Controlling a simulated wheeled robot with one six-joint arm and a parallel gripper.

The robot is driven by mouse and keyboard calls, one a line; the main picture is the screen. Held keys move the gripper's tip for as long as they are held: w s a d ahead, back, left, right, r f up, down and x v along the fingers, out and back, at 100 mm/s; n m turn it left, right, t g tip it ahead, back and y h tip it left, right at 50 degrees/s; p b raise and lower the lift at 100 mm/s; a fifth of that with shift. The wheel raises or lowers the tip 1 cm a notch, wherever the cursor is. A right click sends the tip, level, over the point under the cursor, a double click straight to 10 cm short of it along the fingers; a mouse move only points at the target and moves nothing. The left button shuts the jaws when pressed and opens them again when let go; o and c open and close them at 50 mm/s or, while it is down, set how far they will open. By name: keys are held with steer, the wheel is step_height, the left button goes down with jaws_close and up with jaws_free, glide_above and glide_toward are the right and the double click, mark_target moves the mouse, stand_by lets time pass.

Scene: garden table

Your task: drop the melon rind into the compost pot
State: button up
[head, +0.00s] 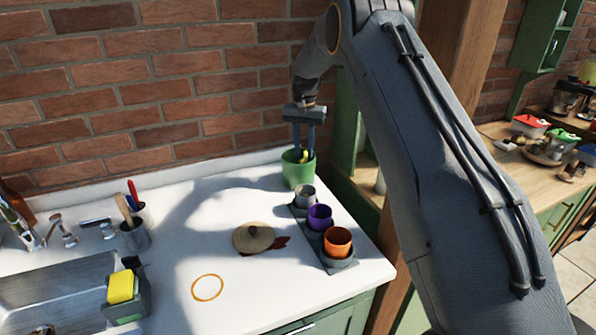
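The green pot (298,174), which I take for the compost pot, stands at the back right of the white counter, near the brick wall. My gripper (304,153) points straight down over its mouth, with the fingertips about at the rim. A small yellow-green piece (304,156), likely the melon rind, shows between the fingertips. The fingers appear shut on it, at the height of the pot's opening. The inside of the pot and the lower part of the piece are hidden by the pot's wall.
A dark tray (328,257) with grey, purple (319,217) and orange (338,241) cups stands in front of the pot. A utensil cup (135,236), sponge (121,287) and sink are at left.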

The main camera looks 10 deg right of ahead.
steer(key=shift+o, duration=1.1)
step_height(320, 180, up, 8)
steer(key=b, duration=0.3)
steer(key=shift+f, duration=0.1)
